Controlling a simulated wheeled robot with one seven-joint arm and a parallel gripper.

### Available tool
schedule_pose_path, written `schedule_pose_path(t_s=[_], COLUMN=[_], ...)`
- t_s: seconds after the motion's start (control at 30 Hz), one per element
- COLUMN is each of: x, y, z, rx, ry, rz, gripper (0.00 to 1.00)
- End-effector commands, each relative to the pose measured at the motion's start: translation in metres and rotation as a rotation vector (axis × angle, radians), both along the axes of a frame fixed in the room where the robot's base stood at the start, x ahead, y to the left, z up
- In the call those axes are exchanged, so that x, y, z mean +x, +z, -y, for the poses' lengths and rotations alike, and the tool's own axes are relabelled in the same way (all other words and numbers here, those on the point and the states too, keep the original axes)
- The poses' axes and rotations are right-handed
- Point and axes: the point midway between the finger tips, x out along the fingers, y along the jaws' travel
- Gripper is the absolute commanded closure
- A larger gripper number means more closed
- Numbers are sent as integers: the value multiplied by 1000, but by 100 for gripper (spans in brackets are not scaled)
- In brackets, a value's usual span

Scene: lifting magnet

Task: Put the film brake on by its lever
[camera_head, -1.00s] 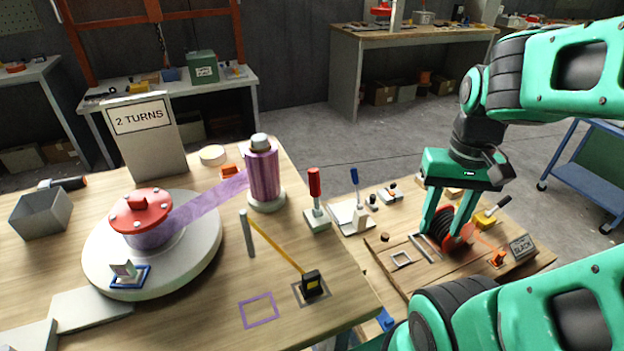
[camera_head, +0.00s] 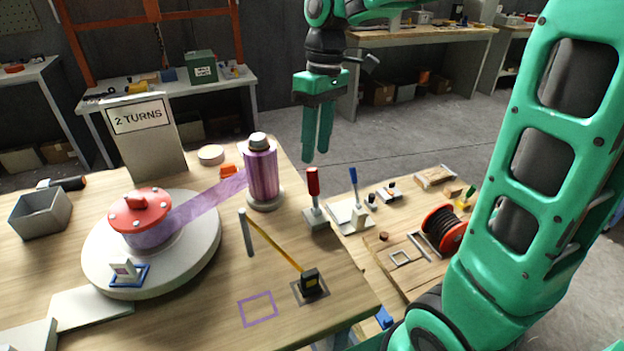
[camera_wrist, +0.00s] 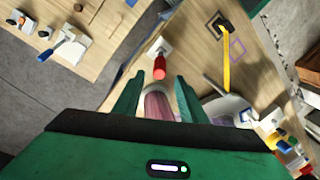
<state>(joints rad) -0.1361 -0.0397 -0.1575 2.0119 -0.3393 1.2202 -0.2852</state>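The lever with a red handle (camera_head: 313,182) stands on a small pale base at the right edge of the wooden table, beside the purple film roll (camera_head: 262,172). Its handle is roughly upright. In the wrist view the red handle (camera_wrist: 160,68) shows just beyond the fingertips, and the film roll (camera_wrist: 158,106) shows between the fingers. My gripper (camera_head: 316,158) is open and empty, above and behind the red lever in the head view, apart from it. A purple film band (camera_head: 208,203) runs from the roll to the turntable (camera_head: 190,255) with a red-capped hub (camera_head: 140,208).
A blue-handled lever (camera_head: 354,180) stands on the lower right bench, near a red-and-black reel (camera_head: 444,230). A thin post (camera_head: 246,232) and tape measure (camera_head: 310,283) stand on the front of the table. A "2 TURNS" sign (camera_head: 142,118) stands behind the turntable.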

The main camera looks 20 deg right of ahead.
Motion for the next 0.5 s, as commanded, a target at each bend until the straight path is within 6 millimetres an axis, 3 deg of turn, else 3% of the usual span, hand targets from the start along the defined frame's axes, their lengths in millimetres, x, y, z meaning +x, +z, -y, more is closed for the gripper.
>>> schedule_pose_path(t_s=[0.3, 0.5], x=[-5, -7], y=[-56, -80], z=[-5, -7], rx=[-1, -2], ry=[-5, -6], rz=[-4, -2], gripper=[62, 62])
